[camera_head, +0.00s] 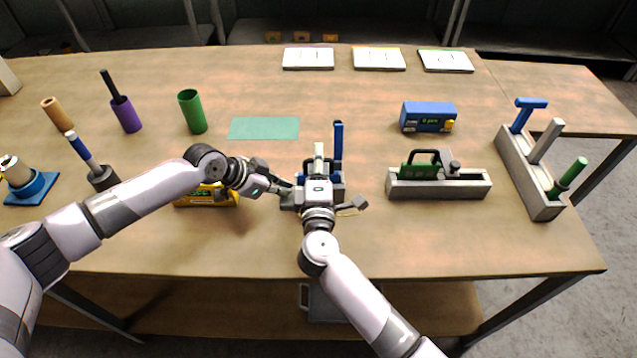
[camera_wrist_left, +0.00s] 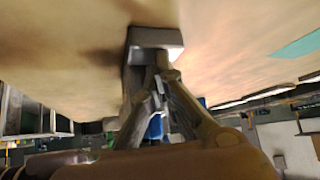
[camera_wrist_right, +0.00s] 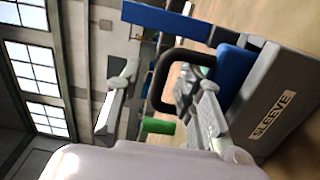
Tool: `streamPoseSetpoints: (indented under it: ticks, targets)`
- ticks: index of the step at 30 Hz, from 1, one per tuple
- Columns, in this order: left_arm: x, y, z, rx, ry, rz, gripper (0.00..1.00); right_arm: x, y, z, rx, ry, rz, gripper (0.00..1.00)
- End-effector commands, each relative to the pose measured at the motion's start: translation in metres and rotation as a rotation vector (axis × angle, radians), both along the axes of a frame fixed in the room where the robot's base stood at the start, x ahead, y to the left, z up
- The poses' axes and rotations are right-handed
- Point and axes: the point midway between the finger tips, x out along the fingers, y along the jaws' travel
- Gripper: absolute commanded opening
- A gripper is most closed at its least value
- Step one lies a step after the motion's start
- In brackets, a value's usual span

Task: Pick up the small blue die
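The small blue die appears to be the blue block (camera_wrist_right: 234,68) with a black loop handle, sitting in a grey box marked SLEEVE (camera_wrist_right: 282,108) in the right wrist view. In the head view my right arm mostly hides it. My right gripper (camera_wrist_right: 158,78) is open. Its fingers are apart on either side of part of the loop, and contact is unclear. In the head view my right gripper (camera_head: 319,165) is at the table's middle. My left gripper (camera_head: 288,190) is beside it; its fingers converge at a grey block (camera_wrist_left: 153,38) in the left wrist view. Whether they grip it is unclear.
A green die (camera_head: 420,172) with a black handle sits in a long grey holder (camera_head: 440,190) to the right. A blue box (camera_head: 428,115) is behind it. A tall blue bar (camera_head: 338,140) stands behind my right gripper. A yellow item (camera_head: 215,197) lies under my left arm.

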Motion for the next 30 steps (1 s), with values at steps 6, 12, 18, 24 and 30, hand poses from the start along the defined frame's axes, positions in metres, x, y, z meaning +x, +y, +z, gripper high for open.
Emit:
streamPoseSetpoints:
  ticks: [6, 12, 18, 24, 30]
  targets:
    - [-0.0053, 0.0019, -0.0090, 0.011, 0.017, -0.002, 0.00, 0.0031, 0.0001, -0.0009, 0.002, 0.001, 0.000, 0.34]
    - [-0.0053, 0.0020, -0.0089, 0.011, 0.017, -0.002, 0.00, 0.0029, 0.0001, -0.0009, 0.002, 0.001, 0.000, 0.24]
    - [-0.0053, 0.0020, -0.0089, 0.011, 0.017, -0.002, 0.00, 0.0028, 0.0001, -0.0009, 0.001, 0.001, 0.000, 0.10]
    - [-0.0053, 0.0020, -0.0089, 0.011, 0.017, -0.002, 0.00, 0.0029, 0.0002, -0.0003, 0.001, 0.000, 0.001, 0.00]
    - [-0.0053, 0.0020, -0.0089, 0.011, 0.017, -0.002, 0.00, 0.0030, 0.0003, 0.0005, 0.002, -0.002, 0.001, 0.00]
